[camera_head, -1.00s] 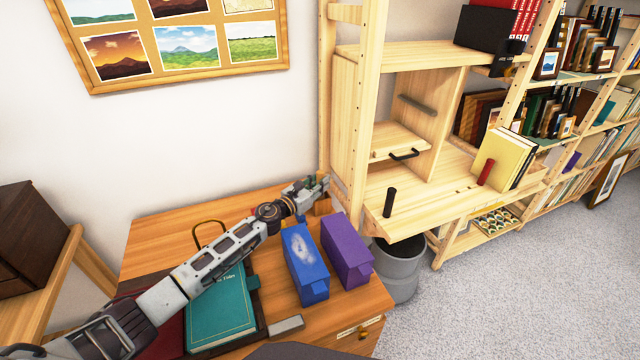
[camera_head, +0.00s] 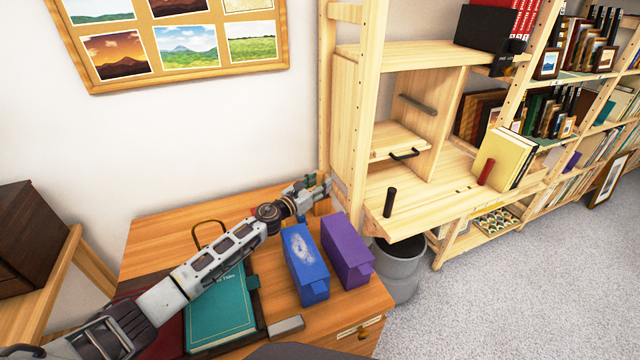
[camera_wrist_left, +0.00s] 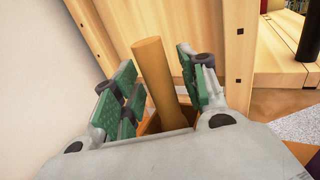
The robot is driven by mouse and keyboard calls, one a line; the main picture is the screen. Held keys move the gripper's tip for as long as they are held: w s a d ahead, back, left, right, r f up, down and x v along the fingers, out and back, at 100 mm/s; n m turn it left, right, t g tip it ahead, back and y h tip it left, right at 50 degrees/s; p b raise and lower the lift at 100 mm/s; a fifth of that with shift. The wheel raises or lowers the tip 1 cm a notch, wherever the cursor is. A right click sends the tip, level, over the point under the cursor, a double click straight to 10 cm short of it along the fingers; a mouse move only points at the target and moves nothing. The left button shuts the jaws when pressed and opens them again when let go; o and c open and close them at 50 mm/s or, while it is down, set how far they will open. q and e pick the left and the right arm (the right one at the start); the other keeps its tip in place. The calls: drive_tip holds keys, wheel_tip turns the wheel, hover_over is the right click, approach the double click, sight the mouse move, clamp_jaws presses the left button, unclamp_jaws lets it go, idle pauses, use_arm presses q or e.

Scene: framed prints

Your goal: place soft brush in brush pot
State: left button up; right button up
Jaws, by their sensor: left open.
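A light wooden rod, seemingly the soft brush's handle (camera_wrist_left: 155,70), stands slightly tilted between my left gripper's fingers in the left wrist view. Its lower end goes down into an orange-brown container, seemingly the brush pot (camera_wrist_left: 151,126). The bristles are not visible. My left gripper (camera_head: 323,185) is open at the back right of the desk, beside the shelf post. Its green-padded fingers (camera_wrist_left: 158,85) stand on either side of the rod, with a gap visible at the left. A brown part of the pot (camera_head: 322,207) shows below the gripper in the head view. My right gripper is not in view.
A blue box (camera_head: 305,262) and a purple box (camera_head: 347,250) stand in front of the gripper. A teal book (camera_head: 220,310) and a grey block (camera_head: 286,327) lie nearer. The wooden shelf (camera_head: 345,130) is close on the right, with a grey bin (camera_head: 400,270) below.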

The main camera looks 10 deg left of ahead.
use_arm(q)
drive_tip(key=shift+r, duration=0.15)
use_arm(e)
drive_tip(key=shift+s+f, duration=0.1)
use_arm(q)
drive_tip(key=shift+s+a, duration=0.2)
drive_tip(key=shift+s, duration=0.1)
drive_tip(key=shift+s+a, duration=0.2)
drive_tip(key=shift+s, duration=0.1)
drive_tip(key=shift+v, duration=3.6)
drive_tip(key=v, duration=0.3)
drive_tip(key=shift+s, duration=0.2)
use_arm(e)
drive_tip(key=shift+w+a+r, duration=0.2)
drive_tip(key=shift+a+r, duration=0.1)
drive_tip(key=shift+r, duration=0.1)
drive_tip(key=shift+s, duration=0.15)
